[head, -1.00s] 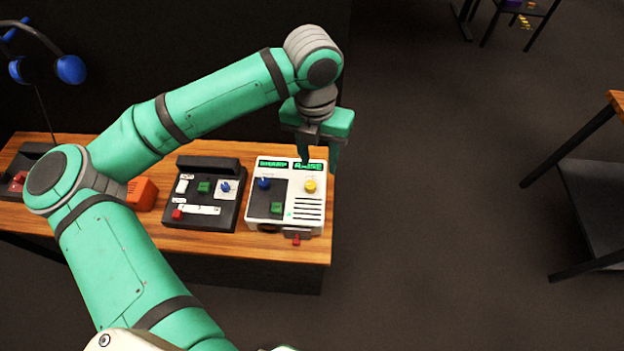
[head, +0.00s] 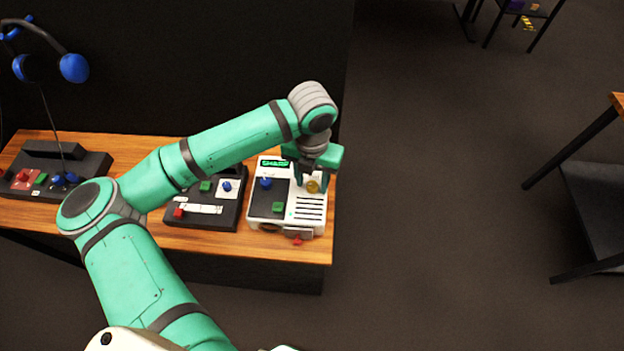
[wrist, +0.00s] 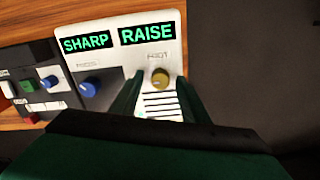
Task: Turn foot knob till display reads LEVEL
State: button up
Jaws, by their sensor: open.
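The white panel (head: 290,222) stands near the right end of the wooden bench. The yellow foot knob (head: 313,186) is on its right half, and it also shows in the wrist view (wrist: 160,77) between my fingers. The right display (wrist: 147,34) reads RAISE in green in the wrist view; in the head view my gripper hides it. The left display (wrist: 87,42) reads SHARP. My gripper (head: 312,182) is open and points down over the knob, with one finger on each side. I cannot tell whether the fingers touch the knob.
A blue knob (head: 265,183) and a green button (head: 278,207) sit left of the foot knob. A red part (head: 297,241) sticks out at the panel's front. A dark device (head: 205,215) stands close on the left.

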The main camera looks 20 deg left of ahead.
grip_shut()
jog(key=shift+m, duration=0.3)
jog(key=m, duration=0.4)
jog(key=shift+a, duration=0.1)
jog(key=m, duration=0.6)
dwell(0.4)
jog(key=shift+m, duration=0.3)
grip_release()
